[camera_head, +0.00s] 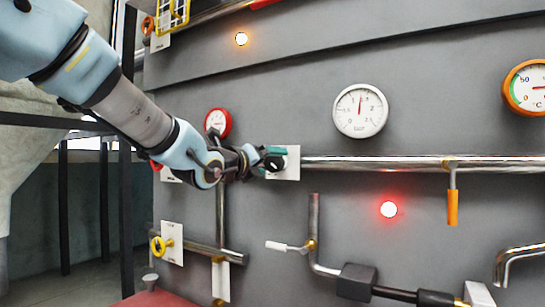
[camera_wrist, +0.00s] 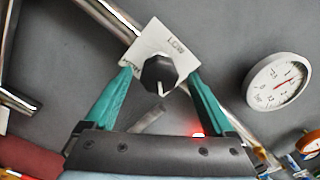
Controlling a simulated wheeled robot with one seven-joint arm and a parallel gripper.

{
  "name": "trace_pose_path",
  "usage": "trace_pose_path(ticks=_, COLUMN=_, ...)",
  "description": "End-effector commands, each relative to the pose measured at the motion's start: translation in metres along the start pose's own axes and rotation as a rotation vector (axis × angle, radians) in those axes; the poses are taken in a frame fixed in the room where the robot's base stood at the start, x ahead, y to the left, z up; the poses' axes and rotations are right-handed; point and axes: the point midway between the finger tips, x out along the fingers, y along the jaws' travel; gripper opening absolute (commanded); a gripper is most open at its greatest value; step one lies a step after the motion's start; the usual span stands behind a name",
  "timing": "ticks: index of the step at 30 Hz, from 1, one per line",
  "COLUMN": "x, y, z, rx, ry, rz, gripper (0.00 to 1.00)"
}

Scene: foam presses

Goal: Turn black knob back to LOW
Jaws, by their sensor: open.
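The black knob (camera_wrist: 158,74) sits on a white plate (camera_wrist: 150,38) in the wrist view. The plate reads LOW near its upper right edge, and a second label at its left is partly hidden by a finger. A pale pointer line on the knob points down in the picture, away from the LOW mark. My gripper (camera_wrist: 159,78) is open, with one teal finger on each side of the knob and visible gaps between. In the head view my gripper (camera_head: 262,158) is at the plate (camera_head: 293,163) and mostly hides the knob.
A steel pipe (camera_head: 380,163) runs right from the plate, with an orange-handled lever (camera_head: 453,207) hanging from it. A white gauge (camera_head: 360,111) and a lit red lamp (camera_head: 388,209) are on the panel.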

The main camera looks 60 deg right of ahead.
Motion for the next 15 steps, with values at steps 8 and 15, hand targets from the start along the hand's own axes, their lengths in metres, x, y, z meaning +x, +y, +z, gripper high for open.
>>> trace_pose_path(ticks=8, x=0.020, y=0.000, z=0.000, rx=-0.002, ry=0.001, rz=0.000, gripper=0.89)
trace_pose_path(ticks=15, x=0.021, y=0.000, z=0.000, rx=-0.001, ry=0.000, rz=0.001, gripper=0.89)
